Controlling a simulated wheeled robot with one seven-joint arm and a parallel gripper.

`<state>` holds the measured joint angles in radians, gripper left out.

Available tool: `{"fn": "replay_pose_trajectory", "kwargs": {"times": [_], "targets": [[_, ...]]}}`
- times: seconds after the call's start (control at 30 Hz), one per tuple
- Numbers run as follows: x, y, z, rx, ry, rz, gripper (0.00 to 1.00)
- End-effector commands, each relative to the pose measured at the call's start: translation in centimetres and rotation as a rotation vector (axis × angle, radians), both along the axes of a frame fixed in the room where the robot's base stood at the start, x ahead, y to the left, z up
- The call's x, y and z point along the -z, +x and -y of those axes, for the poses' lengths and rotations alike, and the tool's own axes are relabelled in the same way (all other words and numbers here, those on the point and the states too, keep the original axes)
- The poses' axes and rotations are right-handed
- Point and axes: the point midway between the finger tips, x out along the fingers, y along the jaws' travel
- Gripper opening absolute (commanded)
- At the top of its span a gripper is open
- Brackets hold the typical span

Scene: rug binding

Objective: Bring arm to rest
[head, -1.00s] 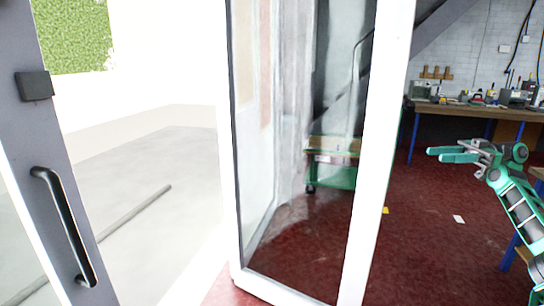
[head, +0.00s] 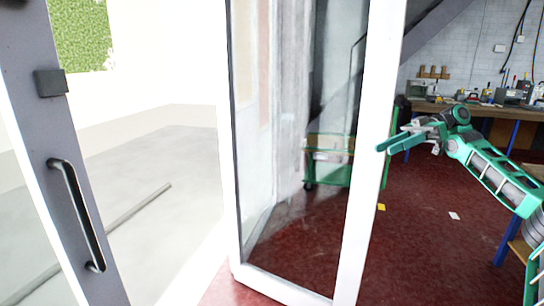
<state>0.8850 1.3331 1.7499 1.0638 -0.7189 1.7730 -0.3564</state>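My gripper (head: 384,144) is at the right of the head view, at the end of my green and grey arm. Its two green fingers point left, close to the white frame of the glass door. The fingers show a narrow gap between them, and nothing is seen in it. Whether the fingertips touch the door frame cannot be told. The arm reaches in from the right edge over the red floor.
A white-framed glass door (head: 352,240) stands in the middle. A grey door with a black handle (head: 78,215) is at the left, with a pale outdoor area between. A workbench (head: 470,109) with tools stands at the back right. Red floor (head: 420,260) is largely clear.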

Motion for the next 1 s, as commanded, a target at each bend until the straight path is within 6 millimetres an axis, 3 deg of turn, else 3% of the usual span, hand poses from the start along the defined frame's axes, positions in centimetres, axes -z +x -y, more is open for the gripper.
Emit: {"fn": "replay_pose_trajectory", "kwargs": {"times": [0.03,0.2,0.33,0.5,0.63,0.77,1.0], "targets": [[0.0,-0.6,-2.7,-0.027,-0.062,-0.028,0.36],[1.8,-3.1,-10.8,-0.075,-0.292,-0.157,0.36],[4.2,-5.3,-15.4,-0.073,-0.471,-0.255,0.36],[8.0,-8.3,-18.9,-0.020,-0.701,-0.374,0.36],[10.9,-10.6,-19.8,0.057,-0.867,-0.457,0.36],[13.5,-12.7,-19.3,0.164,-1.018,-0.532,0.36],[16.8,-16.6,-15.5,0.431,-1.244,-0.650,0.36]]}}
